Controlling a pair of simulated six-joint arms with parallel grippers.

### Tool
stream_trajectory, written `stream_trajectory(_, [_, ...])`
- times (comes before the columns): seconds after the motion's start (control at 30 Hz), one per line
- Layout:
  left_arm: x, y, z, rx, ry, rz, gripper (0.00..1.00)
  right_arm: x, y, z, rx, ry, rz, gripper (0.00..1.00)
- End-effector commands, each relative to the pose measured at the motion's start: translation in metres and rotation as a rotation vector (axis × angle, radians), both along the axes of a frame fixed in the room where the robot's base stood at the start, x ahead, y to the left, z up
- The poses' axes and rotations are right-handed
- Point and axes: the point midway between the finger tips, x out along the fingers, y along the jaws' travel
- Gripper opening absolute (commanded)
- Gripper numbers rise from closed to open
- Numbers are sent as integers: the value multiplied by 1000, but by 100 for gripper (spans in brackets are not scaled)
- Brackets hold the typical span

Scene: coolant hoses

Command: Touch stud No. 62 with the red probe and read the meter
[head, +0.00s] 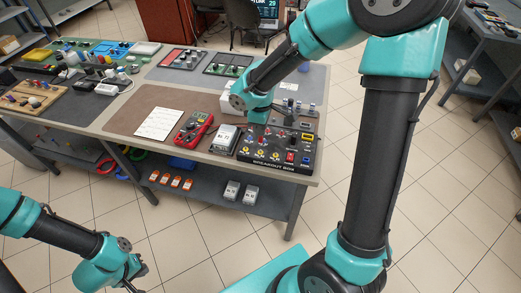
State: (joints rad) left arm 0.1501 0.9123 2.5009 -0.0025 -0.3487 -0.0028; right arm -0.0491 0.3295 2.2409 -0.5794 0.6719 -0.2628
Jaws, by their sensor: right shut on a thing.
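The black breakout box (272,167) stands at the front right corner of the bench, with rows of studs on its top. The stud numbers are too small to read, so I cannot pick out No. 62. My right gripper (259,118) is over the back left part of the box, shut on what seems to be the red probe, which is mostly hidden; contact with a stud cannot be told. The red meter (194,128) lies left of the box; its reading is not legible. My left gripper (139,279) is low at bottom left, away from the bench; its jaws are unclear.
A grey device (225,139) stands between meter and box. A white sheet (159,123) lies on the brown mat (133,99). Trays and small parts fill the bench's back and left. A lower shelf (210,190) holds orange and white items. Floor is clear in front.

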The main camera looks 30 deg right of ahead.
Motion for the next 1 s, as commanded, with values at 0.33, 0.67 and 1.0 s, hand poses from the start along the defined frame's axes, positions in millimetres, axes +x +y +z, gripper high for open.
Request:
stream_trajectory(0.33, [0,0,0,0,0,0,0,0,0,22,0,-3,1,0])
stream_trajectory(0.67, [0,0,0,0,0,0,0,0,0,41,0,-1,0,0])
stream_trajectory(1.0, [0,0,0,0,0,0,0,0,0,43,1,-1,0,0])
